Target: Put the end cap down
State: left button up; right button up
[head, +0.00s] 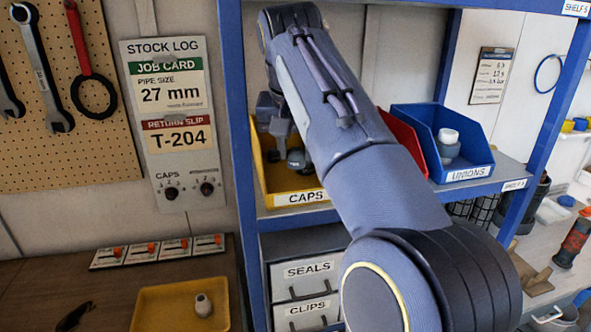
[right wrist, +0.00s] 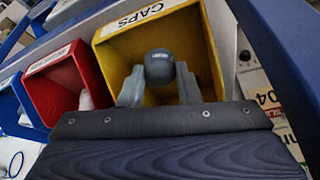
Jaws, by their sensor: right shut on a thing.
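My right gripper (head: 285,156) reaches into the yellow CAPS bin (head: 262,185) on the blue shelf. In the right wrist view its two grey fingers (right wrist: 158,88) are closed on a dark grey end cap (right wrist: 158,66) with small lettering. The cap is held at the mouth of the yellow CAPS bin (right wrist: 104,72), whose inside shows behind it. I cannot tell whether the cap touches the bin. In the head view my arm hides part of the bin, and the cap is hard to make out. My left gripper is not in view.
A red bin (head: 402,135) and a blue UNIONS bin (head: 467,176) stand right of the CAPS bin. A blue shelf post (head: 243,150) stands close on the left. A yellow tray (head: 150,308) with a small pale part (head: 203,305) lies on the bench below.

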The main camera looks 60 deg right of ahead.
aim_at(296, 148)
jog(key=shift+w+d+f, duration=0.25)
jog(key=shift+d+f, duration=0.2)
jog(key=shift+f, duration=0.15)
jog(key=shift+w+d+f, duration=0.2)
jog(key=shift+d+f, duration=0.25)
jog(key=shift+f, duration=0.15)
jog(key=x, duration=0.3)
jog(key=shift+s+a+f, duration=0.15)
jog(key=shift+f, duration=0.4)
jog(key=shift+f, duration=0.15)
jog(key=o, duration=0.9)
jog(key=shift+o, duration=0.2)
